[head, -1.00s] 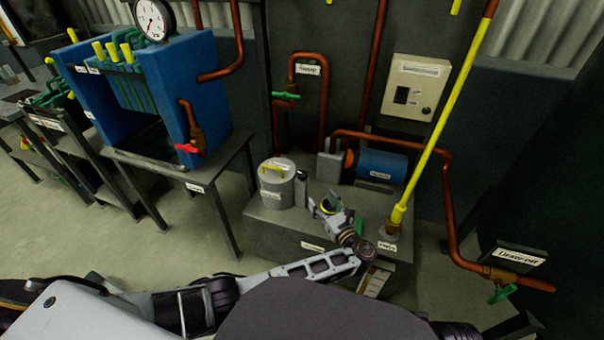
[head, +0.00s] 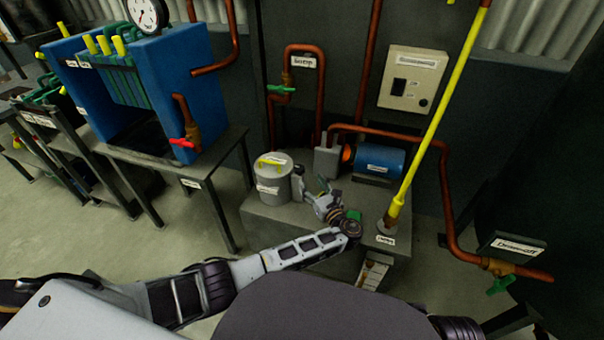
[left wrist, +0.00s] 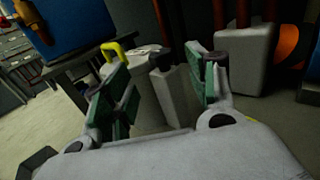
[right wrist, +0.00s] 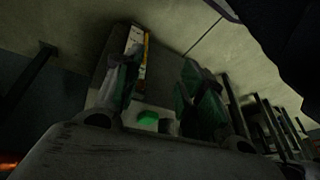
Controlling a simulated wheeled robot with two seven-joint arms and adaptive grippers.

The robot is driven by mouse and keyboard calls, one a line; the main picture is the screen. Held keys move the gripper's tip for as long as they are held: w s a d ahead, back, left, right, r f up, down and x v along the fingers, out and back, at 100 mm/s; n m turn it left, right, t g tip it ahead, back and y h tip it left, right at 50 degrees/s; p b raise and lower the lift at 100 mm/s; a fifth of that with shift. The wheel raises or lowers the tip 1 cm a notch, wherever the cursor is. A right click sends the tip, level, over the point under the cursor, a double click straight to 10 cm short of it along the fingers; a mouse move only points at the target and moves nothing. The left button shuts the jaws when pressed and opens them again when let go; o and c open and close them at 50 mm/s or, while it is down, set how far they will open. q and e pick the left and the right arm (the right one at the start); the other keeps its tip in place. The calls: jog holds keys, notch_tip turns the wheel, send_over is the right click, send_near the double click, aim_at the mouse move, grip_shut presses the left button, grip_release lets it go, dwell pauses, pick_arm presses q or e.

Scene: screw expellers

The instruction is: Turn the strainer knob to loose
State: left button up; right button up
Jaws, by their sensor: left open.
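The strainer (head: 272,180) is a grey cylinder with a yellow handle on its lid, on the grey tank top in the head view. Close on its right stands a small grey post with a dark knob (left wrist: 162,62), seen in the left wrist view. My left gripper (head: 319,188) is open just right of the post. In the left wrist view its green-padded fingers stand to either side of the post, which appears ahead between them; I see no contact. My right gripper (right wrist: 158,85) is open and empty in its wrist view and out of the head view.
A blue motor (head: 380,160) and a grey pump block (head: 327,161) sit behind my left gripper. A yellow pole (head: 430,140) rises at the right of the tank. Copper pipes (head: 320,75) run behind. A blue press (head: 185,80) stands on a table at left.

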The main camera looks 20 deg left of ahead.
aim_at(302, 171)
pick_arm(q)
jog(key=b+x, duration=0.2)
jog(key=x, duration=0.4)
jog(key=shift+w+a+f, duration=0.1)
jog(key=shift+w+a, duration=0.15)
jog(key=shift+x, duration=0.8)
pick_arm(e)
notch_tip(302, 171, down, 6)
jog(key=a, duration=0.1)
jog(key=shift+w+a+t+y, duration=0.15)
jog(key=shift+a+t+y, duration=0.15)
jog(key=shift+y, duration=0.1)
pick_arm(q)
jog(key=shift+c, duration=0.2)
pick_arm(e)
jog(key=shift+f, duration=0.1)
pick_arm(q)
jog(key=c, duration=1)
